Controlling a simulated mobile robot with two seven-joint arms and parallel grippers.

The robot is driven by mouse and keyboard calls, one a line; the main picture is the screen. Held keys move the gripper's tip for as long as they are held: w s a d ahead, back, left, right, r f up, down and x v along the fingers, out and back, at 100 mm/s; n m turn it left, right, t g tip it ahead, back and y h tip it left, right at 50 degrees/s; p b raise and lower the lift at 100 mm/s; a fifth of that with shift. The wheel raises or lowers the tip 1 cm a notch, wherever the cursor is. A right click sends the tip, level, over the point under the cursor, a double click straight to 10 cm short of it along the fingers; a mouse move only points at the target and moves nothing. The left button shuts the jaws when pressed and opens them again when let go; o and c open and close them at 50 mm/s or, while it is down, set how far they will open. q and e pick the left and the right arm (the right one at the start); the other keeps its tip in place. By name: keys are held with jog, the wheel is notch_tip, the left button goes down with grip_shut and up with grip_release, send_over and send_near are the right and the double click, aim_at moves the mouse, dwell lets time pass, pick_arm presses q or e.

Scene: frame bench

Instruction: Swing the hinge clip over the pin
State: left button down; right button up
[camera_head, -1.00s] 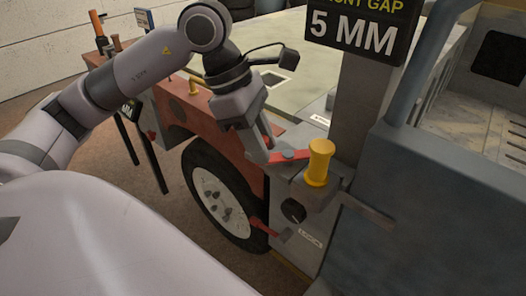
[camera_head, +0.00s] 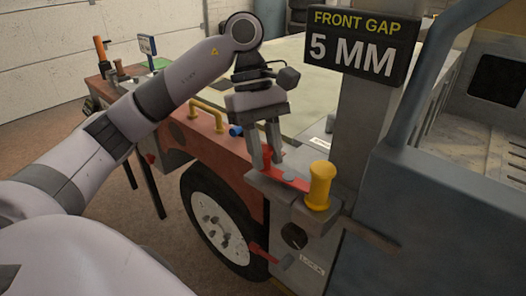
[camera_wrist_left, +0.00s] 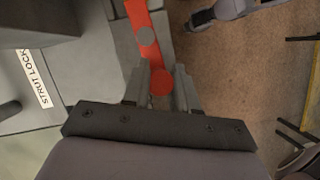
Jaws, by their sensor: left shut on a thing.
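The hinge clip is a red bar (camera_head: 290,178) on the grey bracket at the front corner of the orange vehicle body. One end lies close beside the yellow pin (camera_head: 319,186), which stands upright with a wide cap; I cannot tell whether they touch. My left gripper (camera_head: 266,160) comes down from above and is shut on the clip's red raised end. In the left wrist view the clip (camera_wrist_left: 137,12) runs away from the fingers, with a grey round spot on it and a red round knob (camera_wrist_left: 161,82) between the fingertips. The pin is not visible there. My right gripper is not in view.
A grey post with a "FRONT GAP 5 MM" sign (camera_head: 358,44) rises behind the pin. A blue-grey panel (camera_head: 440,200) stands at the right. A wheel (camera_head: 218,228) and a red lever (camera_head: 262,252) are below.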

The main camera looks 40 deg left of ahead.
pick_arm(q)
jog(key=shift+w+m, duration=0.2)
jog(key=shift+m, duration=0.2)
jog(key=c, duration=0.9)
grip_release()
jog(key=shift+p+v, duration=1.05)
jog(key=shift+v, duration=2.55)
jog(key=shift+d, duration=0.1)
